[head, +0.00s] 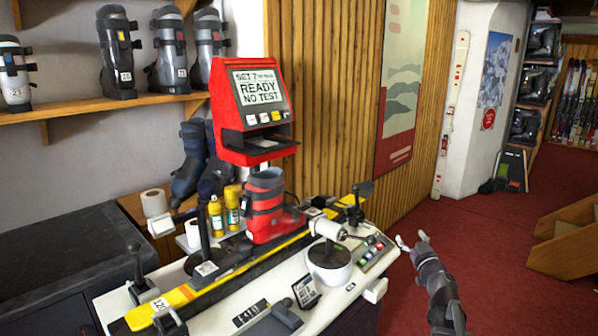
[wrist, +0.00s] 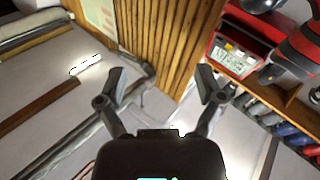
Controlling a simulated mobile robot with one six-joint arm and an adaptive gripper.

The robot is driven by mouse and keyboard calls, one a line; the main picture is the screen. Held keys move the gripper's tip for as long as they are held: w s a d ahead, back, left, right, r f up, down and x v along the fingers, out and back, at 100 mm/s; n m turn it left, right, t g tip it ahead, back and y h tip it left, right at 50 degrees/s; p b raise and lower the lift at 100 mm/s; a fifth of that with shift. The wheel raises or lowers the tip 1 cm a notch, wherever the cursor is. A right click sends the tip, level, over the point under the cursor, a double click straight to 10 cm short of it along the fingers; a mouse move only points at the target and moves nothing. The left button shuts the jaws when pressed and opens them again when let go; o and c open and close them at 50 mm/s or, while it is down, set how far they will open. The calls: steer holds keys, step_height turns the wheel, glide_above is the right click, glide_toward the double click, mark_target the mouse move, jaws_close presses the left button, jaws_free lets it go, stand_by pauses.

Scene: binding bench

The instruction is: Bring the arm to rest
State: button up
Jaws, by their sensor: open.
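My gripper (head: 411,242) is raised at the right of the bench in the head view, over the red carpet and apart from everything. Its two fingers are spread and empty. In the wrist view my gripper (wrist: 160,88) also shows open, with nothing between the fingertips. On the white bench (head: 235,318) a red and grey ski boot (head: 265,210) stands in the binding of a yellow ski (head: 180,297). The red test machine (head: 250,110) behind it has a screen reading "READY NO TEST".
A white round device (head: 328,262) stands on the bench nearest my gripper. Grey boots (head: 118,55) line a wall shelf. Yellow bottles (head: 232,206) and paper rolls (head: 153,202) stand at the bench's back left. Wooden steps (head: 565,240) are at the right. The red carpet (head: 490,265) between is clear.

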steer(key=s+a+f+m+g+h+p, duration=0.4)
steer(key=s+f+m+g+h+p, duration=0.25)
steer(key=s+f+g, duration=0.45)
steer(key=s+a+f+n+g+y+p, duration=0.1)
steer(key=s+a+f+n+g+y, duration=0.1)
steer(key=s+a+g, duration=0.6)
steer(key=s+a+n+y, duration=0.1)
steer(key=s+a+y, duration=0.1)
steer(key=s+a, duration=0.2)
steer(key=shift+s+a+g, duration=0.3)
steer(key=shift+s, duration=0.55)
